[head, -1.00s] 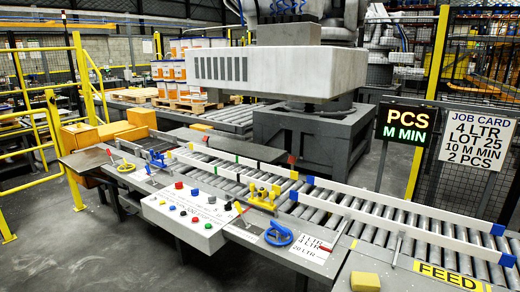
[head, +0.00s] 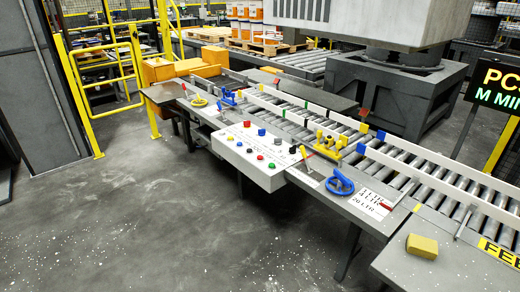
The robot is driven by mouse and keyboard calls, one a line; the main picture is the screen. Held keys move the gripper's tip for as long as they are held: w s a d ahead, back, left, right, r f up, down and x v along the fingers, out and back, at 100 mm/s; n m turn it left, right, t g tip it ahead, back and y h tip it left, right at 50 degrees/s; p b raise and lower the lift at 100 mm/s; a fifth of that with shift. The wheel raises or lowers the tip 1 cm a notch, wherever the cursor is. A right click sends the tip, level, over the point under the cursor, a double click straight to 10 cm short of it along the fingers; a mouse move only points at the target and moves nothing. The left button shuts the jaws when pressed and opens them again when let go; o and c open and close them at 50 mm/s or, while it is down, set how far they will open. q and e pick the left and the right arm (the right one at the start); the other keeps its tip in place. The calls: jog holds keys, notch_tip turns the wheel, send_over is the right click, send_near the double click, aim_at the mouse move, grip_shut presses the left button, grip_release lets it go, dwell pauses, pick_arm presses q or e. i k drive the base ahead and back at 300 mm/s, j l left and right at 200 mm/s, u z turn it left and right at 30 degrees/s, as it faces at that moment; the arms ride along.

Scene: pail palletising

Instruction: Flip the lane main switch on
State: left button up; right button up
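A white control box (head: 228,152) with several red, blue, green, yellow and black buttons and knobs sits on the near side of the conveyor lane. I cannot tell which control, if any, is the lane main switch. A blue ring-shaped handwheel (head: 340,183) is further right on the bench. Neither of my grippers is in view.
The roller conveyor (head: 398,177) runs from upper left to lower right. A yellow block (head: 422,246) lies on the grey table at lower right. A tall dark cabinet (head: 28,95) and yellow railing (head: 92,92) stand at left. The grey floor (head: 150,220) in front is clear.

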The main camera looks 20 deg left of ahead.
aim_at(247, 125)
jog(key=i+j+z, duration=0.15)
jog(key=i+j, duration=0.15)
jog(key=i, duration=0.3)
jog(key=i+j+z, duration=0.1)
jog(key=i+j, duration=0.25)
jog(key=i, duration=0.25)
jog(key=i+j+z, duration=0.15)
jog(key=i+j, duration=0.3)
jog(key=i, duration=0.15)
